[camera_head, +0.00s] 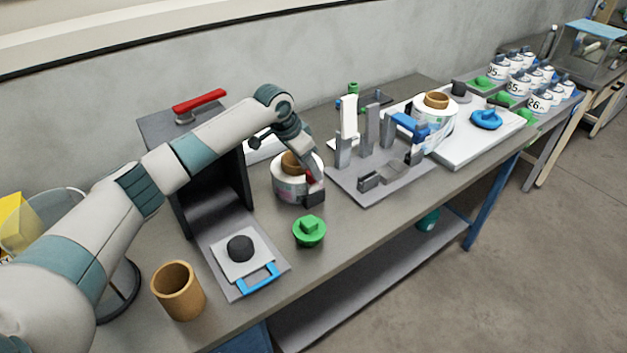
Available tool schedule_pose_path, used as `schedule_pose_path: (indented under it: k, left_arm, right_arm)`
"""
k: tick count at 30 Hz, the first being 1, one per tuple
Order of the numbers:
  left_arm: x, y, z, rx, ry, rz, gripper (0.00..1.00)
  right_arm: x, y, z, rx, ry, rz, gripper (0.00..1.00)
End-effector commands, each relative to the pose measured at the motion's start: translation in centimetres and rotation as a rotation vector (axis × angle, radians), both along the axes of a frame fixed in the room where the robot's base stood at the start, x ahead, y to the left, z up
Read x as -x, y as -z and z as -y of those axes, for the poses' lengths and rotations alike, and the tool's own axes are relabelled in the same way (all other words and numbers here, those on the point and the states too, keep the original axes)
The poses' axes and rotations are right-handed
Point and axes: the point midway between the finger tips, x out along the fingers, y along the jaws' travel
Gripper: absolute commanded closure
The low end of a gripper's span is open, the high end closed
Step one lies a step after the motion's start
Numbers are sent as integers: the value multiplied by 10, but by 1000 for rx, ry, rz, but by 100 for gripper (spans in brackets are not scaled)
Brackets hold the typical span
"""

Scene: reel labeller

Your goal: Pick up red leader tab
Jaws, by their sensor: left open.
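A label roll (287,190) with a white body and brown core stands on the workbench, right of the dark labeller. A small red piece, apparently the red leader tab (310,178), shows at the roll's right front side. My left gripper (314,194) reaches down over the roll from behind, with its dark fingers at the tab. It is open; the fingers partly hide the tab, and I cannot tell whether they touch it. My right gripper is not in view.
The dark labeller (160,130) has a red lever (199,100). A green knob (309,231) lies in front of the roll, and a brown cup (178,290) stands at front left. A grey fixture plate (375,195) with upright blocks is right of the roll.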

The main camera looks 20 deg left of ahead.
Motion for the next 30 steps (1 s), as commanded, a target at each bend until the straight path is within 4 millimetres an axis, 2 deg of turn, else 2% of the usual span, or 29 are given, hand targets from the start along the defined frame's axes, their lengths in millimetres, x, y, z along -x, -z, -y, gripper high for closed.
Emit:
schedule_pose_path:
  k: [2, 9, 23, 24, 29, 30]
  left_arm:
    - [-4, 4, 5, -1, -1, -3, 58]
    - [-11, 27, 9, 0, -1, -1, 58]
    - [-11, 28, 9, 0, -1, 0, 58]
    - [-11, 28, 9, 0, -1, 0, 63]
    - [-11, 28, 9, 0, -1, 0, 100]
    - [-11, 28, 9, 0, -1, 0, 100]
  right_arm:
    - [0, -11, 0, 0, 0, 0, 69]
    - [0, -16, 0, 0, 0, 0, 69]
    - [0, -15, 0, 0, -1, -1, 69]
    - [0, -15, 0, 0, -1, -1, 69]
    - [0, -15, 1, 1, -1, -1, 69]
    - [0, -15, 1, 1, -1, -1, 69]
